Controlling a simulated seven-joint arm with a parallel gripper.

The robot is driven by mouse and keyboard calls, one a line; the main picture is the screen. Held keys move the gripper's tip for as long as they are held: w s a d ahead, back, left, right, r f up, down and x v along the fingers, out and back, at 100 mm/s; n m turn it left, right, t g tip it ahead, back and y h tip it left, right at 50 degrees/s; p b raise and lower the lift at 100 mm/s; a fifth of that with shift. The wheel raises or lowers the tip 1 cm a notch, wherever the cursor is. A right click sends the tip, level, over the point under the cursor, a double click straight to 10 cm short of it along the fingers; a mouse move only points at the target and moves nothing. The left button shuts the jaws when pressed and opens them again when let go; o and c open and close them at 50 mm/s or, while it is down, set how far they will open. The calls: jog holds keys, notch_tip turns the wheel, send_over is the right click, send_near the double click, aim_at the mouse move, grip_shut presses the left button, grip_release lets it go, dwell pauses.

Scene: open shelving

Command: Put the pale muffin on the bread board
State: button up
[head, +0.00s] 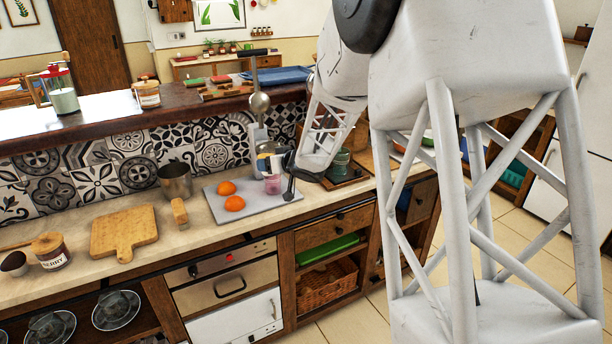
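The bread board (124,236), a light wooden board with a short handle, lies flat and bare on the counter at the left. I cannot make out a pale muffin for certain. A small pinkish item (272,185) stands on the grey board, close beside my gripper, and is too small to identify. My gripper (284,178) is dark and low over the right end of the grey board, to the right of the bread board. Its fingers are small and partly merge with things behind, so its opening and any hold are unclear.
The grey board (211,204) carries two orange fruits (234,203). A metal pot (175,182) and a wooden block (179,211) stand between the boards. A labelled jar (52,252) is at the left. A tall metal juicer (259,105) rises behind my gripper. A raised ledge (190,104) runs behind.

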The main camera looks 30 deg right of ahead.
jog(key=s+d+f+n+g+y, duration=0.1)
jog(key=s+d+f+n+y, duration=0.1)
jog(key=s+d+f, duration=0.8)
jog(key=shift+s+d+n+y, duration=0.3)
jog(key=shift+s+n+y, duration=0.1)
jog(key=shift+s, duration=0.2)
jog(key=shift+w, duration=0.1)
send_over(311, 194)
jog(key=shift+f, duration=0.7)
jog(key=shift+f, duration=1.75)
jog(key=shift+f, duration=0.2)
